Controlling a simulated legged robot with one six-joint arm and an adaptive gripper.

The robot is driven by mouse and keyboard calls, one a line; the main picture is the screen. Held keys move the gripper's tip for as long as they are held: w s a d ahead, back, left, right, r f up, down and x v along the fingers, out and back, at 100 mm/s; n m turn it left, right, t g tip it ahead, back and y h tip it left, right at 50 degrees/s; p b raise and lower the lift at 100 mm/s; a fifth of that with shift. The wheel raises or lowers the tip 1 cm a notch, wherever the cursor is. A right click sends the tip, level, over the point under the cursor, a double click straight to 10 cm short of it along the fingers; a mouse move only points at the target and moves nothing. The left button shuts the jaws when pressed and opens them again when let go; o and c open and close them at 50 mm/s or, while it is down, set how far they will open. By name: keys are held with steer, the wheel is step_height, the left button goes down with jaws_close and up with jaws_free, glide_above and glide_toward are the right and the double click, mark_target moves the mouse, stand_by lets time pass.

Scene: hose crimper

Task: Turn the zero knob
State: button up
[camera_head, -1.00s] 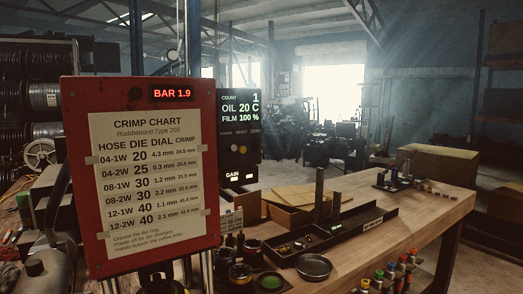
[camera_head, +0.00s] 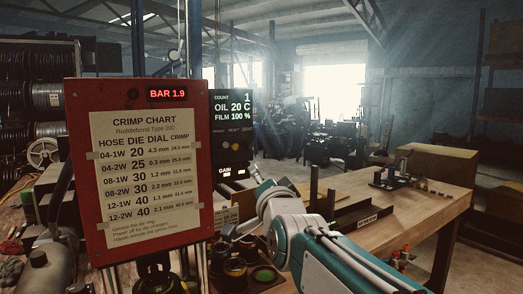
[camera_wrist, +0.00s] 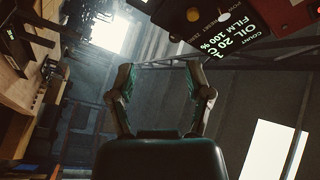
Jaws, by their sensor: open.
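The dark control panel (camera_head: 232,128) stands right of the red chart board, with lit COUNT, OIL and FILM lines and small POWER, RESET and ZERO labels. In the wrist view the panel (camera_wrist: 235,52) is turned nearly upside down at the upper right. A pale round control (camera_wrist: 193,14) and a yellowish one (camera_wrist: 223,16) show by its labels. I cannot tell for sure which is the zero knob. My gripper (camera_wrist: 162,82) is open and empty, its fingers wide apart and clear of the panel. In the head view my arm reaches toward the panel's lower part.
The red board (camera_head: 85,235) with the crimp chart and a BAR 1.9 readout stands close on the left. The wooden bench (camera_head: 420,205) is on the right, with a dark tray (camera_head: 362,216) and small fittings. Round dies (camera_head: 235,268) sit below the panel.

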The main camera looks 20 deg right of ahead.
mark_target(251, 148)
steer(key=shift+m+t, duration=0.5)
steer(key=x, duration=0.4)
steer(key=r+x, duration=0.1)
steer(key=x, duration=0.3)
steer(key=r+x, duration=0.1)
steer(key=x, duration=0.3)
steer(key=shift+s+d, duration=0.2)
steer(key=shift+f, duration=0.1)
jaws_close()
